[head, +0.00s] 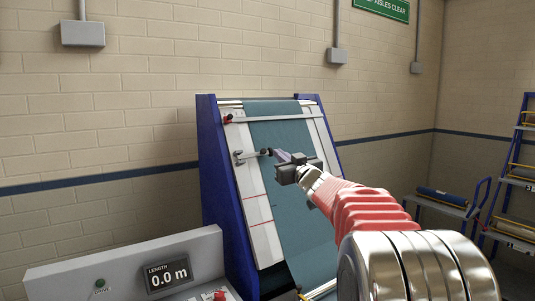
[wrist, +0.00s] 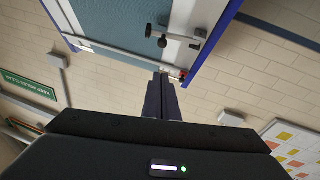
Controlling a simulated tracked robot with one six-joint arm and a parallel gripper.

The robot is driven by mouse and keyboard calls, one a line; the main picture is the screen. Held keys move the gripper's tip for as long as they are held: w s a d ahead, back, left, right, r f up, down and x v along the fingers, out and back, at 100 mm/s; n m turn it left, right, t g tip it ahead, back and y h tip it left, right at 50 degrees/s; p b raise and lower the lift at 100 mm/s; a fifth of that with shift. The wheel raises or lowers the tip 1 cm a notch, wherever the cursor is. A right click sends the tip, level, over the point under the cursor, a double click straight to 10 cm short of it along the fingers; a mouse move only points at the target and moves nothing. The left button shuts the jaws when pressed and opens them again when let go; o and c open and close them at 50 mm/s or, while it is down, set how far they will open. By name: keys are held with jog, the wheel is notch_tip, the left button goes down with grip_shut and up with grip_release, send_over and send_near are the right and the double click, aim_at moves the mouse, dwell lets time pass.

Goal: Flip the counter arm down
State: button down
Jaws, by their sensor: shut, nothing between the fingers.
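The counter arm (head: 253,154) is a thin grey metal bar on the left side of the dryer's sloped face, with a small black wheel (head: 266,152) at its right end. Its left end is at a bracket on the pale side rail. In the wrist view, which is turned over, the counter arm (wrist: 182,37) and black wheel (wrist: 162,42) show beyond my fingertips. My gripper (head: 279,154) is shut and empty, just right of the wheel in the head view. Its closed fingers also show in the wrist view (wrist: 160,78), with a visible gap to the wheel. Contact between wheel and fabric is unclear.
Teal fabric (head: 285,133) runs down the sloped frame between blue side panels (head: 221,180). A console (head: 120,270) at lower left reads 0.0 m. A cart (head: 440,202) and a blue rack stand at right.

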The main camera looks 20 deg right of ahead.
send_near(264, 149)
notch_tip(264, 149, up, 3)
jog(key=w, duration=0.2)
jog(key=shift+w+a+f, duration=0.1)
jog(key=shift+w+f, duration=0.2)
jog(key=shift+w, duration=0.35)
jog(key=shift+w+d+f, duration=0.1)
jog(key=shift+w+f, duration=0.2)
jog(key=shift+w, duration=0.3)
jog(key=shift+w+a+f, duration=0.1)
jog(key=shift+w+f, duration=0.2)
jog(key=shift+w, duration=0.35)
jog(key=shift+w+d+f, duration=0.1)
jog(key=shift+w+d, duration=0.05)
jog(key=shift+d, duration=0.1)
jog(key=shift+w+d+f, duration=0.2)
jog(key=shift+w+d, duration=0.15)
jog(key=shift+w, duration=0.1)
jog(key=shift+r, duration=0.1)
